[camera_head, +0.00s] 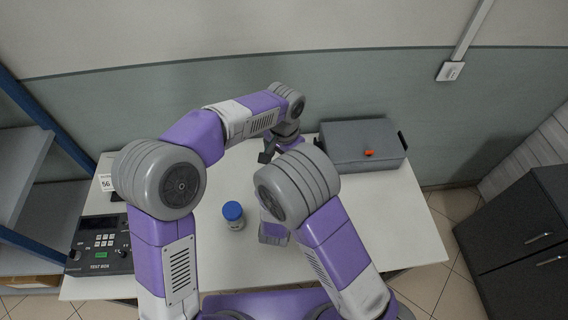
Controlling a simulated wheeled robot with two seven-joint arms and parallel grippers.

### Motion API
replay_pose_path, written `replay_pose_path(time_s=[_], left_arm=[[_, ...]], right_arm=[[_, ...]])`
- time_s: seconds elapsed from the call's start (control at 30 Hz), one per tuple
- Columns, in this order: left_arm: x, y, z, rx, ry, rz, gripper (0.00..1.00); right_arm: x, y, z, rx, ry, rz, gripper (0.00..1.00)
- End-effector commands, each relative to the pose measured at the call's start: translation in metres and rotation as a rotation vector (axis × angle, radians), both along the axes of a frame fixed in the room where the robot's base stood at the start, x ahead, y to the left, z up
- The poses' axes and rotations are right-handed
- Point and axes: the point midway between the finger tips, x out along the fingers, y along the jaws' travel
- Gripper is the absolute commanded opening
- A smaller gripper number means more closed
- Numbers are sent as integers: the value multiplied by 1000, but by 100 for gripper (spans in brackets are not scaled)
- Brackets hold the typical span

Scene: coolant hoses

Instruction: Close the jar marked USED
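A small jar (236,225) with a blue lid (232,210) on top stands upright on the white table, left of my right forearm. Its marking is too small to read, so I cannot tell whether it says USED. My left gripper (269,153) is over the back middle of the table, well behind the jar and apart from it. Its dark fingers are partly hidden by my right elbow, and their opening is unclear. My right forearm points down beside the jar, and the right gripper is hidden.
A black test box (100,245) with a keypad lies at the table's left edge, with a white card (106,182) behind it. A grey case (360,146) with an orange latch sits at the back right. The table's right front (400,220) is clear. A dark cabinet (520,235) stands at right.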

Motion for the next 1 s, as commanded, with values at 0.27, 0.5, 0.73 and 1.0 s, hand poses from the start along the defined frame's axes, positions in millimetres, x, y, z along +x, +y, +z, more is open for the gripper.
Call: replay_pose_path(time_s=[0.27,0.5,0.73,1.0], left_arm=[[0,0,1,0,0,0,86],[0,0,4,1,2,121,86],[0,-2,14,1,4,488,86],[1,-2,26,2,3,936,86]], right_arm=[[0,0,1,1,-2,0,0],[0,0,1,1,-2,0,0],[0,0,1,1,-2,0,0],[0,0,1,1,-2,0,0]])
